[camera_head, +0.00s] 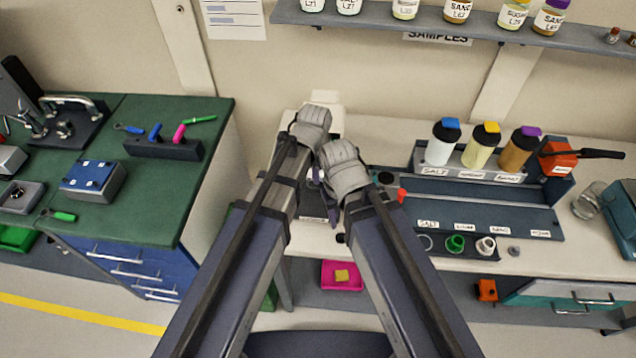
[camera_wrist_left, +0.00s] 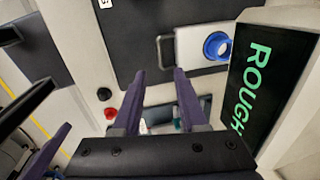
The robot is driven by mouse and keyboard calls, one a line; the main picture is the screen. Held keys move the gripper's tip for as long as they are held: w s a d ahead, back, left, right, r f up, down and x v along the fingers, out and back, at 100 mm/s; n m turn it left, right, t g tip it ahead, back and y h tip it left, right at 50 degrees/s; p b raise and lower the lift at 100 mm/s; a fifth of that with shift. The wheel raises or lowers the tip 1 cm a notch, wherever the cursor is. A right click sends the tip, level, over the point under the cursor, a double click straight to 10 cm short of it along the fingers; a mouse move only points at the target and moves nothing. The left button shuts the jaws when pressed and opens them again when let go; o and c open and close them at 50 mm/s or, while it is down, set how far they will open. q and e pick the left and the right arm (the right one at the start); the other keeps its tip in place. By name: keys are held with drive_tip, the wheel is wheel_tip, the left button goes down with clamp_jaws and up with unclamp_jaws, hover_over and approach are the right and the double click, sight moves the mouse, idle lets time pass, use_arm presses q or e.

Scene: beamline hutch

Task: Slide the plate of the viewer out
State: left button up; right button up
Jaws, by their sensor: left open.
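In the left wrist view, a pale rectangular plate (camera_wrist_left: 190,48) with a blue ring (camera_wrist_left: 217,46) sits against a black panel (camera_wrist_left: 150,20) of a white device, which I take to be the viewer. My left gripper (camera_wrist_left: 160,72) is open, its two purple fingers pointing at the panel just below and left of the plate, with nothing visible between the tips. In the head view my wrists hide most of the device; a white top part (camera_head: 325,97) shows behind them. My left gripper (camera_head: 317,174) is mostly hidden there.
A screen reading ROUGH (camera_wrist_left: 250,85) stands right of the plate. A black knob (camera_wrist_left: 104,94) and red knob (camera_wrist_left: 110,114) sit near the left finger. In the head view, a rack with bottles (camera_head: 483,150) stands to the right, a green bench (camera_head: 120,205) to the left.

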sight(318, 187)
use_arm(q)
drive_tip(key=shift+f, duration=0.15)
use_arm(e)
drive_tip(key=shift+f, duration=0.15)
use_arm(q)
drive_tip(key=f+b, duration=0.2)
drive_tip(key=w+f+b, duration=0.1)
drive_tip(key=f+b, duration=0.4)
drive_tip(key=shift+w+f+b, duration=0.15)
drive_tip(key=shift+f+b, duration=0.1)
drive_tip(key=shift+b, duration=0.1)
use_arm(e)
wheel_tip(318, 187, down, 8)
drive_tip(key=shift+r, duration=0.25)
use_arm(q)
drive_tip(key=shift+r, duration=0.1)
drive_tip(key=shift+c, duration=0.2)
use_arm(e)
drive_tip(key=shift+r, duration=0.1)
use_arm(q)
clamp_jaws()
